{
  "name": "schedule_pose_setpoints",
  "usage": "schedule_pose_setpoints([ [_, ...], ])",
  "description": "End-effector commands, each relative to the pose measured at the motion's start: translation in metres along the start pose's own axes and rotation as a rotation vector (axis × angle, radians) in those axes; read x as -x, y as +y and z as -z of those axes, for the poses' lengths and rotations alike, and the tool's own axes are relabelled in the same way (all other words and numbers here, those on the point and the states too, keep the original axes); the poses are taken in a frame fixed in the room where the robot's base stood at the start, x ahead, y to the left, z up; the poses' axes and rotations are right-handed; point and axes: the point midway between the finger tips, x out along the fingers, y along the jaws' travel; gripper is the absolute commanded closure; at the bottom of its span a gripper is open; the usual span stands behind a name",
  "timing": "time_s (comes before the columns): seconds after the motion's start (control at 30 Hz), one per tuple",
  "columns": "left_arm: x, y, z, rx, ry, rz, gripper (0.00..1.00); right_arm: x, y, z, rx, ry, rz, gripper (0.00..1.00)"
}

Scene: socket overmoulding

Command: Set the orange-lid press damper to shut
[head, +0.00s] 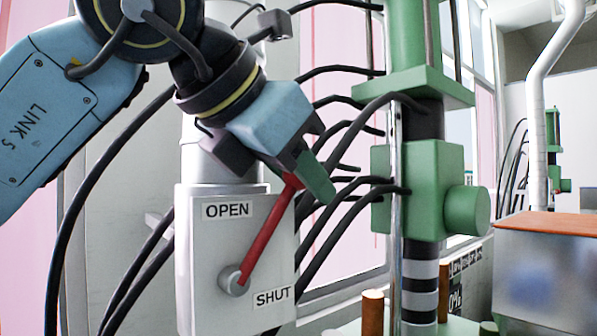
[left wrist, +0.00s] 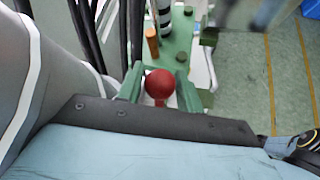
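The damper is a grey box (head: 190,300) on a light grey pipe, with an OPEN label (head: 227,210) at its top and a SHUT label (head: 272,297) at its lower right. Its red lever (head: 262,238) slants up and right from the pivot, between the two labels. My left gripper (head: 305,182) is at the lever's upper end. In the left wrist view the lever's red ball knob (left wrist: 160,84) sits between the green fingers of my left gripper (left wrist: 160,88), which look closed on it.
The green press (head: 420,190) with its column stands right of the damper box. Black hoses (head: 345,128) run behind the gripper to the press. An orange-lidded box (head: 545,260) stands at the far right.

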Motion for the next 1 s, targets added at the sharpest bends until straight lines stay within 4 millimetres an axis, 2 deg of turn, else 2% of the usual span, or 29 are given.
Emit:
schedule_pose_setpoints([
  [0.03,0.000,0.000,0.000,0.000,0.000,0.000,0.57,0.000,0.000,0.000,0.000,0.000,0.000,0.64],
  [0.1,0.000,0.000,0.000,0.000,0.000,0.000,0.49,0.000,0.000,0.000,0.000,0.000,0.000,0.64],
  [0.47,0.006,0.000,0.000,0.000,-0.002,-0.001,0.49,-0.002,0.000,0.000,0.000,0.000,0.000,0.64],
  [0.57,0.019,0.000,0.000,0.000,-0.004,-0.002,0.49,-0.006,0.000,-0.001,0.000,0.000,0.000,0.64],
  [0.9,0.094,0.000,0.000,0.001,-0.004,-0.004,0.49,-0.021,0.000,-0.002,0.001,0.000,0.000,0.64],
  [1.0,0.112,0.000,0.000,-0.001,-0.004,-0.002,0.49,-0.023,0.000,-0.002,0.001,0.000,0.000,0.64],
])
